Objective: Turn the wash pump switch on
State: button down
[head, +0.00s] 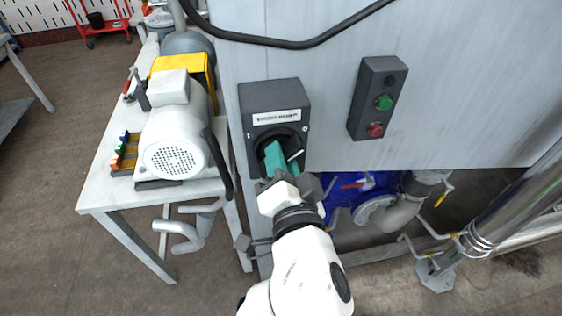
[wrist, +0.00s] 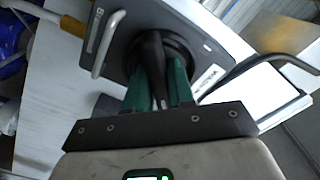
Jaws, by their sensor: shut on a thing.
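The switch box (head: 275,97) is dark grey, with a white label too blurred to read surely and a round black dial below it. It is fixed to the left end of the grey panel. My gripper (head: 276,156), with teal fingers, reaches up to the dial from below. In the wrist view the dark switch handle (wrist: 156,48) stands out from the dial, and my gripper (wrist: 161,78) is shut on it, one finger on each side. The fingers partly hide the dial in the head view. The handle's exact setting cannot be told.
A control box (head: 377,98) with a green and a red button is right of the switch. A white motor (head: 172,137) stands on a metal table (head: 100,190) at the left. A black cable (head: 290,43) crosses above the switch. Blue pump parts (head: 348,190) and pipes are below the panel.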

jog(key=n, duration=0.4)
jog(key=shift+f+n, duration=0.1)
jog(key=shift+n, duration=0.2)
jog(key=n, duration=0.4)
jog(key=shift+n, duration=0.4)
jog(key=c, duration=1.1)
grip_release()
jog(key=shift+o, duration=0.2)
jog(key=shift+s, duration=0.1)
jog(key=b+v, duration=0.1)
jog(key=v, duration=0.9)
jog(key=shift+s+b, duration=0.35)
jog(key=shift+b, duration=0.05)
